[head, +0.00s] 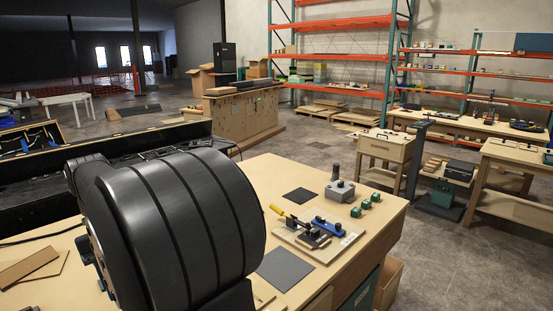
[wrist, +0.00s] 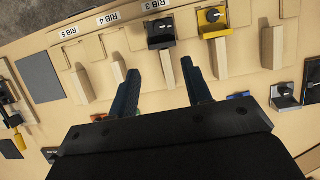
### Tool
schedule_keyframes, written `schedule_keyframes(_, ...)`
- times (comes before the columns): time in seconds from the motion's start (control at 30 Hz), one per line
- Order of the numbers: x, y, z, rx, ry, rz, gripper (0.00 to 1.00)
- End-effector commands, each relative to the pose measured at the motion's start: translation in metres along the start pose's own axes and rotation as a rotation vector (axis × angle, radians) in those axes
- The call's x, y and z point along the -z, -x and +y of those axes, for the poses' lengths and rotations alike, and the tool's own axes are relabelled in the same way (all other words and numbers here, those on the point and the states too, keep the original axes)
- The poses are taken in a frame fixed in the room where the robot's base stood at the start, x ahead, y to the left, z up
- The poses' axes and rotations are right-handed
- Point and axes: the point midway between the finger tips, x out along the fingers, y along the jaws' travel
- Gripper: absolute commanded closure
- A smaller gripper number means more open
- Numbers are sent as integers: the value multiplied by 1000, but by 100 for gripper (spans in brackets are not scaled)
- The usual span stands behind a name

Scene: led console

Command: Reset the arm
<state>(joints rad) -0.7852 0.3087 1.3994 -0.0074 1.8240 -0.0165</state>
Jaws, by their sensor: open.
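My arm (head: 175,225) fills the left foreground of the head view as a large black rounded link. My gripper (wrist: 160,68) shows only in the wrist view. Its two dark blue fingers are spread apart with nothing held between them. They reach over a wooden fixture (wrist: 105,52) with upright light wooden ribs and labels reading RIB 5, RIB 4 and RIB 3. A black clamp block (wrist: 160,34) is beyond the fingertips, and a yellow block with a dark knob (wrist: 213,20) stands to its right. The gripper is not visible in the head view.
On the bench (head: 285,172) are a yellow-handled clamp on a board (head: 305,243), a grey box with a knob (head: 340,191), several green blocks (head: 366,203) and dark pads (head: 285,270). A dark pad (wrist: 40,76) and a small bracket (wrist: 284,97) flank the fixture.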

Motion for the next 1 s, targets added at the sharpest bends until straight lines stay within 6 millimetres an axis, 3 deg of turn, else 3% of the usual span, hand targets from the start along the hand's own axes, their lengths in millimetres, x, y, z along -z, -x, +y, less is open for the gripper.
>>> schedule_keyframes(0.2,-1,-25,0,1,5,-4,55)
schedule_keyframes(0.6,0,-30,0,1,4,-2,55)
schedule_keyframes(0.77,0,-24,0,0,4,-2,55)
schedule_keyframes(1.0,-3,7,-4,-14,-42,7,55)
